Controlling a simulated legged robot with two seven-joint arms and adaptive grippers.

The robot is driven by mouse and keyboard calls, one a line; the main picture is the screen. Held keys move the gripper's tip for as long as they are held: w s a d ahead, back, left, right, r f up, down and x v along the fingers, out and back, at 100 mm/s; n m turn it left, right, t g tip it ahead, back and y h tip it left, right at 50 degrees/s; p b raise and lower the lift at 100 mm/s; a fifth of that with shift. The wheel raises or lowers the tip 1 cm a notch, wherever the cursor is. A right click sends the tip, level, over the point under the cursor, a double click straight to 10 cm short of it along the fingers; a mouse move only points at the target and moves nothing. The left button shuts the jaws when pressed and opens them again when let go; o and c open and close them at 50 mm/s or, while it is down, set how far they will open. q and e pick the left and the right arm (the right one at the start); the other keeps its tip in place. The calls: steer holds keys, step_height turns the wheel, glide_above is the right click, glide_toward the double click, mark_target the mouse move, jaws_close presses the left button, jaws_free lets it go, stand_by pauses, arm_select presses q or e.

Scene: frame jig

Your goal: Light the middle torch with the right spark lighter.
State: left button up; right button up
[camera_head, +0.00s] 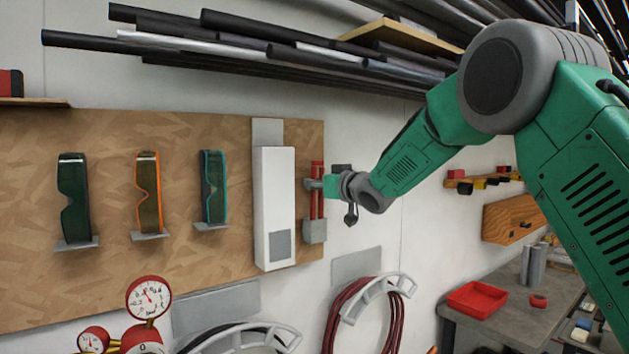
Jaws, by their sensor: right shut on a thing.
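My right arm reaches in from the right, and its gripper (322,185) is at the right edge of the wooden board. The gripper is shut on a slim red tool (317,205), which seems to be the spark lighter. The tool stands upright, its lower end at a small grey holder (314,231); I cannot tell whether it is still seated there. The fingers hide part of the tool's middle. No torch can be made out in this view. My left gripper is not in view.
A tall white box (275,200) is mounted just left of the tool. Safety glasses (74,200) hang on the board (110,270). Dark pipes (240,45) lie overhead. Pressure gauges (148,297) and a red hose coil (365,320) are below. A red tray (477,299) sits on a workbench.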

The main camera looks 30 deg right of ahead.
mark_target(319, 163)
steer(key=shift+a+r+p, duration=0.1)
steer(key=shift+r+p, duration=0.4)
steer(key=shift+r, duration=0.45)
steer(key=shift+r+p, duration=0.9)
steer(key=shift+r, duration=0.55)
steer(key=shift+s+f+b, duration=0.2)
steer(key=shift+s+b, duration=0.1)
steer(key=shift+s, duration=0.2)
steer(key=shift+s+d+b, duration=0.15)
steer(key=shift+s+b, duration=0.15)
steer(key=shift+s, duration=1.5)
steer(key=shift+s+d+b, duration=0.2)
steer(key=shift+s+b, duration=0.15)
steer(key=shift+s, duration=1.5)
steer(key=shift+s+d+b, duration=0.15)
steer(key=shift+s+b, duration=0.15)
steer(key=shift+s, duration=1.5)
